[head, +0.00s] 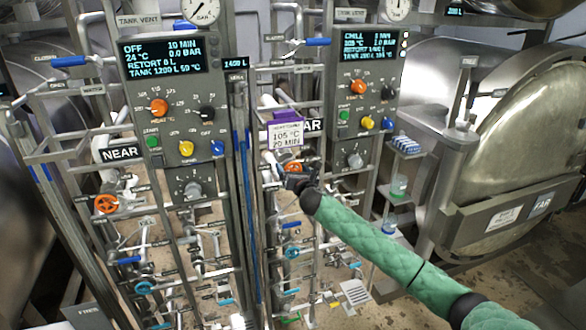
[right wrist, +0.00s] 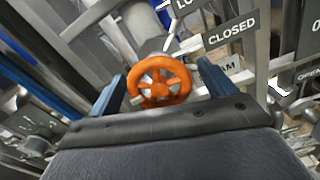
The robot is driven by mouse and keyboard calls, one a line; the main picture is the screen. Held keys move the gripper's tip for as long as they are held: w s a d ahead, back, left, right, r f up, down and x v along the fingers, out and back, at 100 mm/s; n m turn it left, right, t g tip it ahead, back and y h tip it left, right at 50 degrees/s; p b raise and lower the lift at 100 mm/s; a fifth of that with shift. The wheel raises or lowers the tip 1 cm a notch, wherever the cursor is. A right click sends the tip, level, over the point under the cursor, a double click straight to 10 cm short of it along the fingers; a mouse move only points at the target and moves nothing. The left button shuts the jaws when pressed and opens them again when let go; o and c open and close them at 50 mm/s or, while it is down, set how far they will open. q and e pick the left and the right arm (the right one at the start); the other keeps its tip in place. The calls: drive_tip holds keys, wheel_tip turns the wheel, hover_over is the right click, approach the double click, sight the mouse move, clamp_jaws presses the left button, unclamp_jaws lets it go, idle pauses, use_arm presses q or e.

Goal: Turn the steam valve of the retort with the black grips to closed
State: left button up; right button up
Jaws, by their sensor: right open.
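An orange handwheel (right wrist: 163,70) with spokes sits between the two blue fingers of my right gripper (right wrist: 160,78) in the right wrist view. The fingers are apart, one on each side of the wheel; I cannot tell whether they touch it. A "CLOSED" plate (right wrist: 232,33) is above right of the wheel, and a partly hidden plate ending in "AM" is below it. In the head view this wheel (head: 293,167) shows just above my right gripper (head: 295,180), beside the FAR sign. Another orange wheel (head: 106,203) is below the NEAR sign. Black grips cannot be made out. My left gripper is not in view.
The near control panel (head: 166,110) and the far control panel (head: 366,95) stand on frames. Pipes and blue-handled valves crowd the space below. A purple-topped tag (head: 286,132) hangs above the wheel. A large steel retort door (head: 530,130) is at right.

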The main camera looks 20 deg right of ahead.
drive_tip(key=shift+c, duration=0.2)
drive_tip(key=c, duration=0.9)
